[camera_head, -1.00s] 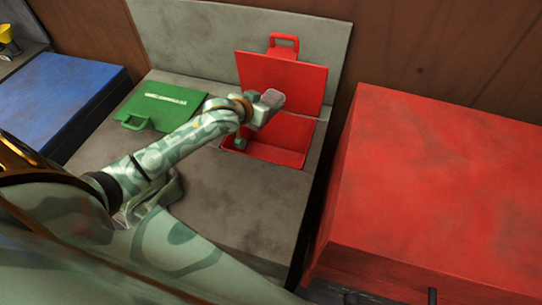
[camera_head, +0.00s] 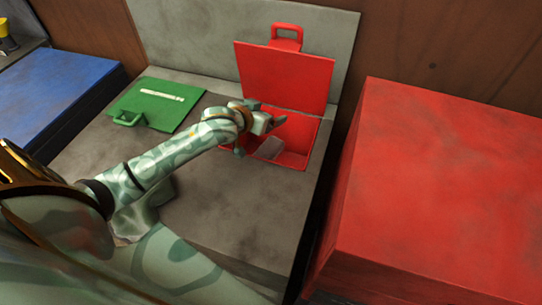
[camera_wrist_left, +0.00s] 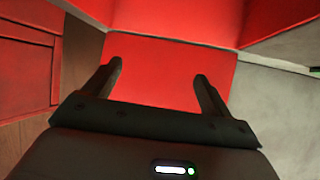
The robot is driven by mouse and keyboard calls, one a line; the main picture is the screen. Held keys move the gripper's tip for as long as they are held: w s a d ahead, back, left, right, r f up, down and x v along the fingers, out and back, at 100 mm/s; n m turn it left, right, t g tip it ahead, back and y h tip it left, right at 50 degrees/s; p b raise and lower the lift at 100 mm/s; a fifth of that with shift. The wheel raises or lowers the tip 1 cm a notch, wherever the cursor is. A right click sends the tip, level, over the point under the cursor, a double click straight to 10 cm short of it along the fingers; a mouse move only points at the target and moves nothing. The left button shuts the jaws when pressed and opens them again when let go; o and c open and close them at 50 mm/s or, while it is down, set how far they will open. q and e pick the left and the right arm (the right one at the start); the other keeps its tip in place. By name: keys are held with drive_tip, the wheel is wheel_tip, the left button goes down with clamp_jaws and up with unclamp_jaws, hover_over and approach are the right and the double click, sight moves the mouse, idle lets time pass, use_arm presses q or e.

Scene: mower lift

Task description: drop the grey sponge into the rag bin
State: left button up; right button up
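The grey sponge (camera_head: 270,148) shows inside the opening of the red bin (camera_head: 297,160), below my left gripper and apart from it. Whether it is falling or lying on the bottom I cannot tell. The bin is sunk in the grey bench, and its red lid (camera_head: 285,75) stands open at the back. My left gripper (camera_head: 279,122) is over the bin opening. In the left wrist view its two fingers (camera_wrist_left: 158,72) are spread with nothing between them. The sponge does not show in that view. My right gripper is not in view.
A green lid (camera_head: 157,104) lies shut on the grey bench (camera_head: 240,215) left of the bin. A large red box (camera_head: 440,190) stands to the right. A blue box (camera_head: 50,95) is at the far left. A brown wall is behind.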

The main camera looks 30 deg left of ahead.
use_arm(q)
drive_tip(key=p+v, duration=0.6)
drive_tip(key=v, duration=1)
drive_tip(key=shift+s, duration=0.2)
